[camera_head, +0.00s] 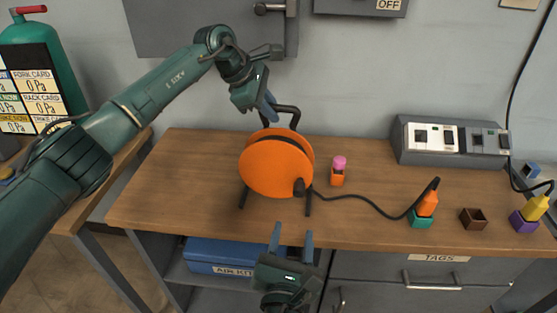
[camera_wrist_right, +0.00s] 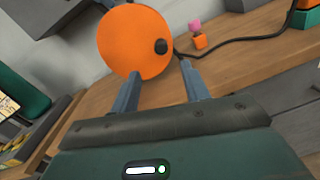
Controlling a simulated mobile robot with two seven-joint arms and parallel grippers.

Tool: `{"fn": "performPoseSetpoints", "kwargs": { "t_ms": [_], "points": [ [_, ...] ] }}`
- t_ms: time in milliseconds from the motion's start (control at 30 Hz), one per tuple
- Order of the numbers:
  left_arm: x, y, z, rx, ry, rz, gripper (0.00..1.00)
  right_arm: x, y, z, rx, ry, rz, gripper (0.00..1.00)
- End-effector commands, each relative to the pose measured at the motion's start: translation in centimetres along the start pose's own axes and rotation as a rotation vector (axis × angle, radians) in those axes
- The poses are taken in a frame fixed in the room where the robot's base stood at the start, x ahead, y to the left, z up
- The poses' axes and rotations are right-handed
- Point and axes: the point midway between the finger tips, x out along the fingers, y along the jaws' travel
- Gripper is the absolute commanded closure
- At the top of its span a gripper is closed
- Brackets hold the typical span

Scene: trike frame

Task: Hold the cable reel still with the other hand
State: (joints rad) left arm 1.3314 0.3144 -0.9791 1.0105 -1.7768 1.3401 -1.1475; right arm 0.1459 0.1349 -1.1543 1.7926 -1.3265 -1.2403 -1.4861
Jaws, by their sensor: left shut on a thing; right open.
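The orange cable reel (camera_head: 272,168) stands on black legs on the wooden workbench, with a black handle (camera_head: 294,110) on top. My left gripper (camera_head: 268,108) is at the handle from above and shut on it. My right gripper (camera_head: 293,232) is open and empty, in front of the reel and apart from it, at the bench's front edge. In the right wrist view, the reel's round orange face (camera_wrist_right: 130,42) with a dark hub lies beyond the two open fingers (camera_wrist_right: 158,80). A black cable (camera_head: 365,203) runs from the reel to an orange plug (camera_head: 428,204) in a teal holder.
A small orange block with a pink top (camera_head: 338,171) stands right of the reel. A brown open box (camera_head: 473,218) and a yellow plug (camera_head: 535,208) in a purple holder are further right. A grey socket box (camera_head: 450,140) stands at the back.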

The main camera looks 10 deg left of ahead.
Motion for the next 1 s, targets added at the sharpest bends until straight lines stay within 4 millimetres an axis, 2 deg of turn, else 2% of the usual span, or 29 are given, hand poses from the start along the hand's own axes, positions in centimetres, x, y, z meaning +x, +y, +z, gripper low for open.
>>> {"fn": "performPoseSetpoints", "kwargs": {
  "t_ms": [33,167,700,1000],
  "points": [
    [1.4,-1.1,-1.0,-0.010,0.020,-0.035,1.00,0.3,-0.1,-0.1,0.004,-0.002,0.000,0.54],
    [1.4,-1.1,-1.0,-0.009,0.020,-0.035,1.00,1.6,-0.1,-0.1,0.002,-0.003,-0.002,0.54],
    [1.4,-1.1,-1.0,-0.010,0.020,-0.035,1.00,9.5,-0.1,0.0,0.000,-0.003,-0.001,0.54],
    [1.4,-1.1,-1.0,-0.009,0.020,-0.035,1.00,11.7,-0.1,-0.1,0.000,-0.001,-0.001,0.54]
  ]
}}
